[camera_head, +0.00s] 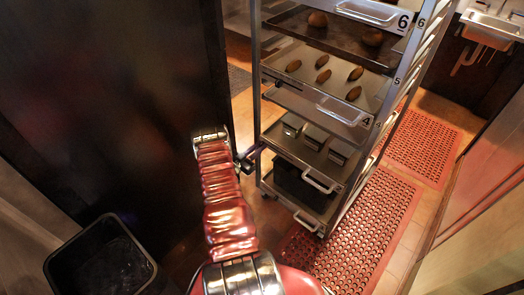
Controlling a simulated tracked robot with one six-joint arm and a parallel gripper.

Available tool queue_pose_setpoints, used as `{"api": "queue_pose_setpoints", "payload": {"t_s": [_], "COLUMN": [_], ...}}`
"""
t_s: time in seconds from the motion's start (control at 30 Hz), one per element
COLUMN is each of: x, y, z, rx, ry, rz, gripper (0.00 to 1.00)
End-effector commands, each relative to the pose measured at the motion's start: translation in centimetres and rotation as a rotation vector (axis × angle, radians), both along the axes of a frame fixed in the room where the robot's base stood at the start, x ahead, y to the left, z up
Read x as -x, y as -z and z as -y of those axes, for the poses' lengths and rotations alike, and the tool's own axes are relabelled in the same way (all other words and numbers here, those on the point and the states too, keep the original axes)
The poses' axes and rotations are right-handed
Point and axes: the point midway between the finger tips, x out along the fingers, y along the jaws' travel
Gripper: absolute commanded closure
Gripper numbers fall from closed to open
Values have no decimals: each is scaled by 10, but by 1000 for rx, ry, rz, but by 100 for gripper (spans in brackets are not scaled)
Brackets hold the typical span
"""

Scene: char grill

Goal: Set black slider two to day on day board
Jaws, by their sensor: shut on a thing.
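My red arm reaches up from the bottom middle. At its far end, a small dark part beside the rack's left post looks like my gripper (250,159). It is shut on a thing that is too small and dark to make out. I cannot tell whether it touches the rack. No day board and no black slider can be made out in this view.
A metal tray rack (388,140) with numbered shelves stands right of my arm, with brown food pieces on its upper trays. A dark panel (110,110) fills the left. A black bin (68,243) stands at lower left. Perforated red mats (375,220) cover the floor at right.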

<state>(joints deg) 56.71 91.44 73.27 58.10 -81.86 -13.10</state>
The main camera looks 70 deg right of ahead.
Motion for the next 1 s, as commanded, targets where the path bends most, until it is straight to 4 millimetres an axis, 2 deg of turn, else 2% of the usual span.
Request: {"api": "queue_pose_setpoints", "payload": {"t_s": [0.03,0.2,0.23,0.5,0.83,1.0], "x": [-6,-8,-8,-7,-7,-14], "y": [-1,-1,-1,-1,-1,-1], "z": [2,3,3,2,-1,-15], "rx": [-2,-1,-1,1,-1,-2], "ry": [-13,-18,-19,-16,-12,-14], "rz": [4,6,6,5,4,4], "gripper": [100,100,84,66,66,66]}}
